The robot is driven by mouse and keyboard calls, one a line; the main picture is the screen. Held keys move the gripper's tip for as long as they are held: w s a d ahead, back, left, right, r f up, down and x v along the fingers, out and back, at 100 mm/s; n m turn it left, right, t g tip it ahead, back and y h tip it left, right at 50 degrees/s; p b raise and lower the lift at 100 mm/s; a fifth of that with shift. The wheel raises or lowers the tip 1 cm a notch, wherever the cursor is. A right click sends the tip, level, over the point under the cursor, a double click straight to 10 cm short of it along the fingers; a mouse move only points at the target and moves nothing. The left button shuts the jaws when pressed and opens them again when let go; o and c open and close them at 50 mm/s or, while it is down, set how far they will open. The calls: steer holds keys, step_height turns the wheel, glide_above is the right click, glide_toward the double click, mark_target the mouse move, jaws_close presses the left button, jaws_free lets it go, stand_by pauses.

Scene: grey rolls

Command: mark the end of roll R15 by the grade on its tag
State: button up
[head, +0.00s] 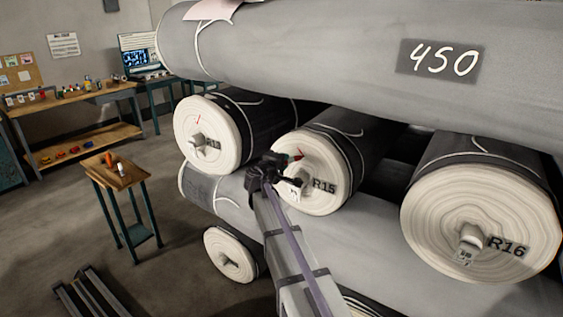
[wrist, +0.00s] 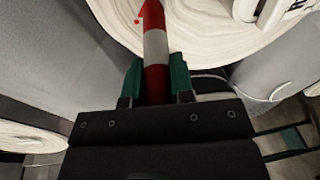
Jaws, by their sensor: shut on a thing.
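Roll R15 (head: 316,170) lies in the middle of the row, its pale end facing me and its label at the lower right. My gripper (head: 284,162) is at the left of that end, shut on a red-and-white marker (wrist: 156,50). The marker points at the pale end (wrist: 205,25), its tip at or very near the surface; I cannot tell if it touches. A small red mark (wrist: 137,20) shows on the end beside the tip. A white tag (head: 292,191) hangs near the core, partly hidden by my gripper; its grade is not readable. Part of it shows in the wrist view (wrist: 287,12).
Roll R16 (head: 480,215) lies to the right, with a tag at its core. The roll to the left (head: 210,140) bears a red mark. A large roll marked 450 (head: 350,40) lies above. A small table (head: 118,175) stands left, with open floor around it.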

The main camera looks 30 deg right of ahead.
steer(key=shift+s+f, duration=0.1)
steer(key=shift+f, duration=0.1)
steer(key=shift+s+d+f, duration=0.1)
steer(key=shift+s+d, duration=0.05)
steer(key=shift+f+b, duration=0.1)
steer(key=shift+b, duration=0.2)
steer(key=shift+s+d+f, duration=0.1)
steer(key=shift+s, duration=0.1)
steer(key=shift+f, duration=0.1)
steer(key=shift+s+d+f+b, duration=0.1)
steer(key=shift+s+b, duration=0.05)
steer(key=shift+b, duration=0.15)
steer(key=shift+f, duration=0.1)
steer(key=shift+s+d+f, duration=0.1)
steer(key=shift+s, duration=0.1)
